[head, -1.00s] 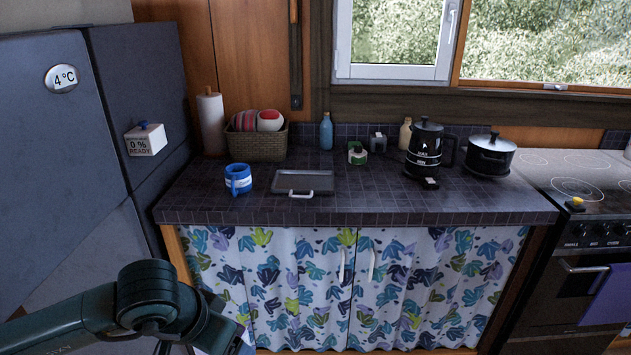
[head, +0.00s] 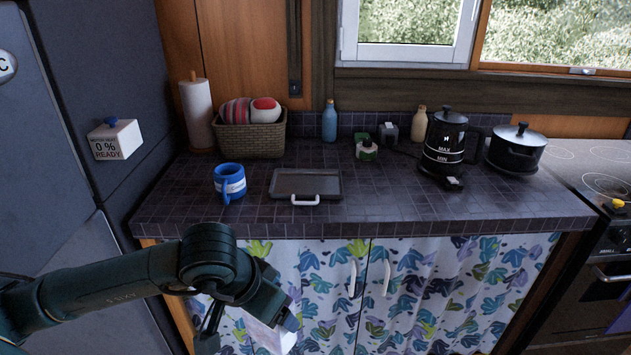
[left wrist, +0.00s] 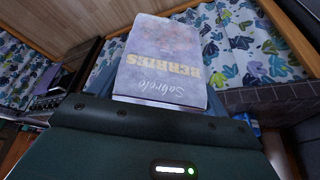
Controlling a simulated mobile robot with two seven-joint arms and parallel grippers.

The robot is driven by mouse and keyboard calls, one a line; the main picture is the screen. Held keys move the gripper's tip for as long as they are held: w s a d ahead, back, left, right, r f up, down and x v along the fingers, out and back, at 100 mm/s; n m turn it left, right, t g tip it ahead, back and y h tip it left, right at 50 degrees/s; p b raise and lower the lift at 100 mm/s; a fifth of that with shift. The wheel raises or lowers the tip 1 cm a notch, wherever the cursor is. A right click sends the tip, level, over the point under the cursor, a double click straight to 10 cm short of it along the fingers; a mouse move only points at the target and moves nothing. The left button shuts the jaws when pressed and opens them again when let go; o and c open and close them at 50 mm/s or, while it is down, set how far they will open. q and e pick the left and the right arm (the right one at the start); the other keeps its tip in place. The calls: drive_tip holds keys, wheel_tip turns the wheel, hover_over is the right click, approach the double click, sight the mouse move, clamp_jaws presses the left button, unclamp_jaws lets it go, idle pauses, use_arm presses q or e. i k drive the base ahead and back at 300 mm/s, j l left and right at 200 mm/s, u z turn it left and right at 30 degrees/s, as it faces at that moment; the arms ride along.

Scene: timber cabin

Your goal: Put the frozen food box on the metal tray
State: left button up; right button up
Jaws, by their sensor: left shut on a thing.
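The frozen food box (left wrist: 165,62) fills the middle of the left wrist view, pale with "BERRIES" lettering that reads upside down. My left gripper (head: 268,322) is shut on it. In the head view the box (head: 272,337) shows only in part at the bottom edge, below counter height and in front of the curtained cabinet. The metal tray (head: 282,185) is a dark rectangle with a white handle at its front, lying empty on the tiled counter. The gripper is in front of and below the tray, apart from it. My right gripper is not in view.
A blue mug (head: 230,182) stands just left of the tray on the counter (head: 400,208). Behind are a basket (head: 251,138), a paper towel roll (head: 198,113) and a blue bottle (head: 329,122). A kettle (head: 444,145) and pot (head: 516,150) stand right.

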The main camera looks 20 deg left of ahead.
sight(306, 184)
drive_tip(key=i+j+z, duration=0.2)
drive_tip(key=j, duration=0.2)
drive_tip(key=j+z, duration=0.2)
drive_tip(key=j, duration=0.25)
drive_tip(key=i+j, duration=0.45)
drive_tip(key=i+j+z, duration=0.1)
drive_tip(key=i+j, duration=0.3)
drive_tip(key=j, duration=0.15)
